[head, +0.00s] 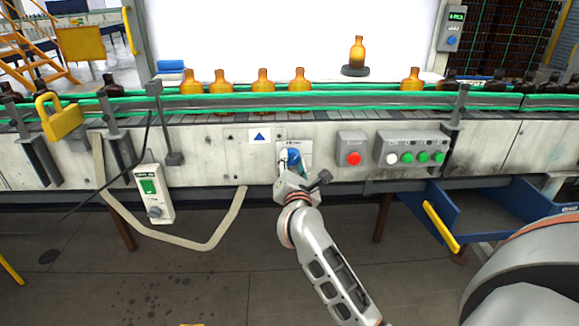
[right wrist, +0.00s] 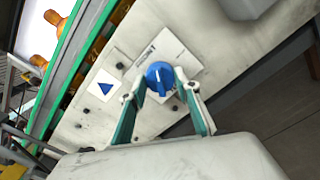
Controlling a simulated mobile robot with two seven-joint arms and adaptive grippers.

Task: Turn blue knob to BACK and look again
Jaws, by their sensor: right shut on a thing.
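The blue knob (head: 292,155) sits on a pale plate on the conveyor's front panel. In the right wrist view the blue knob (right wrist: 160,77) has a raised grip bar with a light line on it. My right gripper (head: 290,168) is at the knob, and its two green-sided fingers (right wrist: 163,88) stand on either side of it, shut on it. The small lettering on the plate (right wrist: 176,55) is too small to read. My left gripper is in neither view.
Several amber bottles (head: 263,80) stand on the green-railed conveyor (head: 330,101). One bottle (head: 357,55) stands on a dark round stand (head: 355,71) before the white backdrop. A red button (head: 354,158) and a green-button box (head: 412,150) are right of the knob. A blue bin (head: 480,215) juts out lower right.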

